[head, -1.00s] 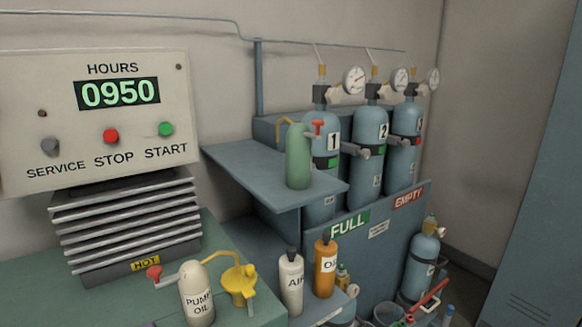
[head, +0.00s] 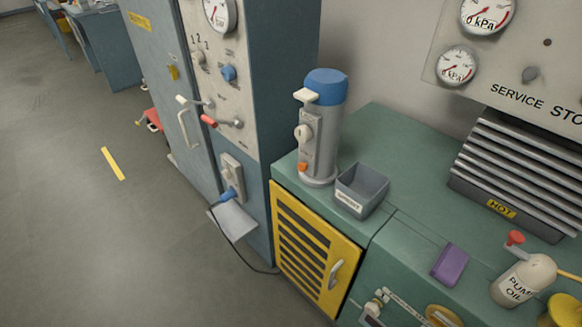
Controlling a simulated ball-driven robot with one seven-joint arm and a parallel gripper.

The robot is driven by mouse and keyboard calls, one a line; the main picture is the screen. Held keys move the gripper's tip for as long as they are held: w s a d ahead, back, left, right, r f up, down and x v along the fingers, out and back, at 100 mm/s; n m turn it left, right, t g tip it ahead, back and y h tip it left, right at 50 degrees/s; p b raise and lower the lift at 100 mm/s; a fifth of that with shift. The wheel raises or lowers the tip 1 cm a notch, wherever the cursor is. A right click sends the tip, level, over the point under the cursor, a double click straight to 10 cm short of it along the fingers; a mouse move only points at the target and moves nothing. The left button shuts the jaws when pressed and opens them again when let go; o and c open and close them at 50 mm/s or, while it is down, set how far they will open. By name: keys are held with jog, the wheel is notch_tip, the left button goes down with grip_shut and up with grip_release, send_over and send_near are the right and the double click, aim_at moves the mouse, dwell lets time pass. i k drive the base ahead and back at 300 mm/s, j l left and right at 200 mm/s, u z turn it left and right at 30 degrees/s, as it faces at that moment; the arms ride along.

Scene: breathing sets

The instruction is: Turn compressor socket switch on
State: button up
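A pale wall socket (head: 231,172) is mounted low on the front of the tall blue-grey cabinet in the head view. A blue plug (head: 228,195) is at its lower part, and a dark cable (head: 238,250) runs down from there towards the floor. The socket's switch is too small to tell whether it is on or off. My gripper is not in view.
The tall cabinet (head: 285,75) carries gauges and levers. A green bench (head: 385,140) to its right holds a blue-topped cylinder (head: 322,125), a grey bin (head: 361,190) and a purple block (head: 450,264). A yellow louvred door (head: 312,250) is below. The floor (head: 90,230) at left is clear.

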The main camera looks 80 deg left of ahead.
aim_at(227, 175)
jog(key=u, duration=2.35)
